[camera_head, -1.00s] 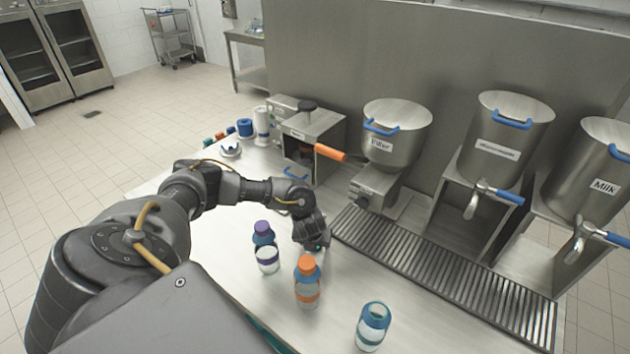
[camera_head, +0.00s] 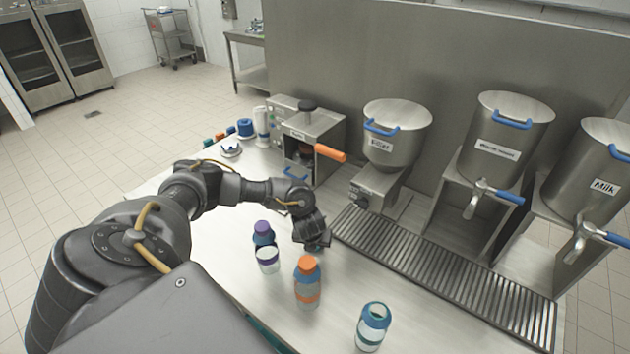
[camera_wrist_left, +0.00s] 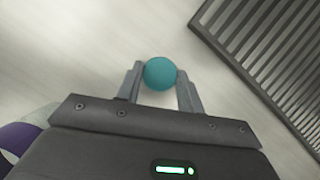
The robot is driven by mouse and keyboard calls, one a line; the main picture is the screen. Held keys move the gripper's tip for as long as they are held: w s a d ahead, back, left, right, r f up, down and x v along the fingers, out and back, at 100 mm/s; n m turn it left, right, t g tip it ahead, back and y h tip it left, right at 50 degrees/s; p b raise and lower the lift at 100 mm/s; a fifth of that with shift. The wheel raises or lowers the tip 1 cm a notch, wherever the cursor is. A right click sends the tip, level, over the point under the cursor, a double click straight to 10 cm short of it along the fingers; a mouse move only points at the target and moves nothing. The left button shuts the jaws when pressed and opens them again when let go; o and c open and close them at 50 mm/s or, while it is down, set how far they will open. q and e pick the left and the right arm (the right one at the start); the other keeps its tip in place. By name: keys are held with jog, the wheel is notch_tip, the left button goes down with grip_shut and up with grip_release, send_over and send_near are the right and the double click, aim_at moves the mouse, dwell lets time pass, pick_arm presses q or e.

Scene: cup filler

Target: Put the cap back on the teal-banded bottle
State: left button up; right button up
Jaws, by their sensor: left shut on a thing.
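The teal-banded bottle (camera_head: 372,330) stands upright at the front right of the counter. Its top is open, with a blue neck and no cap on it. My left gripper (camera_wrist_left: 160,76) is shut on a round teal cap (camera_wrist_left: 159,73), held between the fingertips. In the head view the left gripper (camera_head: 315,247) is low over the counter, behind the orange-capped bottle and left of the drip grate, and it mostly hides the cap. The teal-banded bottle is to its front right, well apart from it. My right gripper is not in view.
A bottle with an orange cap (camera_head: 307,283) and one with a purple cap (camera_head: 264,250) stand close to the left gripper. The drip grate (camera_head: 440,270) and steel dispensers (camera_head: 392,140) line the back. The counter between the orange-capped and teal-banded bottles is clear.

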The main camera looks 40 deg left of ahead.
pick_arm(q)
notch_tip(320, 180, up, 10)
jog(key=shift+b, duration=0.3)
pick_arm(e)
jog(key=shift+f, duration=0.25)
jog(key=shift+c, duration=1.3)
pick_arm(q)
jog(key=d+r+n+g+y+b, duration=0.1)
jog(key=d+r+n+g+b, duration=0.1)
jog(key=d+n, duration=0.6)
jog(key=d+r+n+g+y+b, duration=0.1)
jog(key=d+r+n+g+b, duration=0.15)
jog(key=d+n, duration=0.5)
jog(key=s+d+r+n+g+h+b, duration=0.4)
jog(key=s+r+n, duration=0.3)
jog(key=n, duration=0.7)
jog(key=shift+d, duration=0.65)
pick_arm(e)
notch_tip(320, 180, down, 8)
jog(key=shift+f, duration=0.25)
